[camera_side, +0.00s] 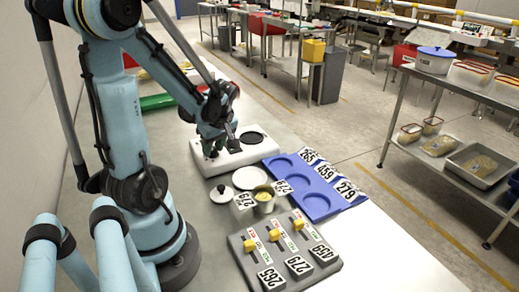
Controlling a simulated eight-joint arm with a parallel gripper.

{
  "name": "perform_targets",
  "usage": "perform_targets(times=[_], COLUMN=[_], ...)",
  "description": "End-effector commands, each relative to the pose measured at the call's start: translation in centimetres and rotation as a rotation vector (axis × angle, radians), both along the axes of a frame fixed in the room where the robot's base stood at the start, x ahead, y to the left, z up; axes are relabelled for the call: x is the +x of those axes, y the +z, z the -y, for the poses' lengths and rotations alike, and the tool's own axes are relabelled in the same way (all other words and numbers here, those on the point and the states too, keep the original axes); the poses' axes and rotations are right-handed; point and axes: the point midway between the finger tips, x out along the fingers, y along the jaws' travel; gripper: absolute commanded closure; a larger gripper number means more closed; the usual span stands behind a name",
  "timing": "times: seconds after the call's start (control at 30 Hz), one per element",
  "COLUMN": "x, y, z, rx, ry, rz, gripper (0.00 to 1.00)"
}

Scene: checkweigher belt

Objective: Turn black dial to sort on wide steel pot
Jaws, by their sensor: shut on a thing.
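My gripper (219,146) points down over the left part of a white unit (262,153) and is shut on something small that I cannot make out. A black disc lies on the right part of this unit, just right of my gripper. A steel pot (264,208) with yellowish contents stands nearer the camera, beside white tags reading 279. A small black knob (221,188) sits on a round pale piece left of the pot; I cannot tell whether it is a dial or a lid knob.
A white round plate (249,178) lies behind the pot. A blue tray (333,204) with round recesses and number tags is to the right. A grey panel (322,269) with yellow sliders (275,235) and number tags is in front. Shelving with tubs stands across the aisle.

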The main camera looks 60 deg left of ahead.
Motion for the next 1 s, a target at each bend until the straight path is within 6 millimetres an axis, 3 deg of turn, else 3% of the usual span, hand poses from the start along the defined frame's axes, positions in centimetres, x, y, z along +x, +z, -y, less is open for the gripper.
perform_targets(times=[1.0], x=[-0.60], y=[0.03], z=[-0.23], rx=[0.003], ry=[-0.937], rz=[0.004], gripper=[0.97])
